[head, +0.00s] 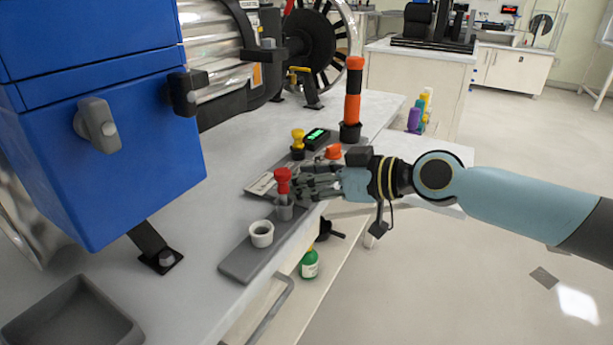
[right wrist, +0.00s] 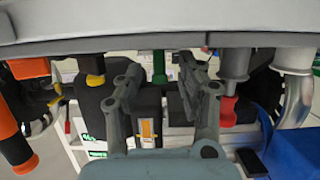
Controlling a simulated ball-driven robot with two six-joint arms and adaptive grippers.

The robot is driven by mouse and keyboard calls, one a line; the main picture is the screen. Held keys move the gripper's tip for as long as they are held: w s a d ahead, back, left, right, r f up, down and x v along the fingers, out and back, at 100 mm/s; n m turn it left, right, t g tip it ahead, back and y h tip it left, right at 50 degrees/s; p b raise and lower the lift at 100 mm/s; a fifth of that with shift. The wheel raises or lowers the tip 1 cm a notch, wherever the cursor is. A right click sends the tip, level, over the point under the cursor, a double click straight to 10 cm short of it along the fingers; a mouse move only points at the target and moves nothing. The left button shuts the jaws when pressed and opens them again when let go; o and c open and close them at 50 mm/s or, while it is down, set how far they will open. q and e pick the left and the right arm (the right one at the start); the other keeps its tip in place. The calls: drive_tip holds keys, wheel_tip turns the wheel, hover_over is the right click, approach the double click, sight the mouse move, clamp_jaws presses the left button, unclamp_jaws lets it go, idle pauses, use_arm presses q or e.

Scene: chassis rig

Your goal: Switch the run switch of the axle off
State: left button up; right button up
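My right gripper (head: 312,186) reaches in from the right over the grey bench. In the right wrist view its two fingers (right wrist: 157,78) stand apart. A green post (right wrist: 159,66) shows in the gap between them; I cannot tell whether it is touched. In the head view the fingers lie beside a red-topped plunger (head: 283,180) and over a labelled plate (head: 261,184). The red part also shows in the right wrist view (right wrist: 228,111), right of the fingers. I cannot make out the run switch for certain; the gripper hides part of the plate. My left gripper is not in view.
A blue cabinet (head: 105,150) blocks the left. A tray (head: 70,320) lies front left.

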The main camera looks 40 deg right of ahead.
drive_tip(key=shift+s, duration=0.15)
drive_tip(key=v, duration=1.1)
drive_tip(key=shift+s, duration=0.3)
drive_tip(key=shift+d+r, duration=0.1)
idle(0.4)
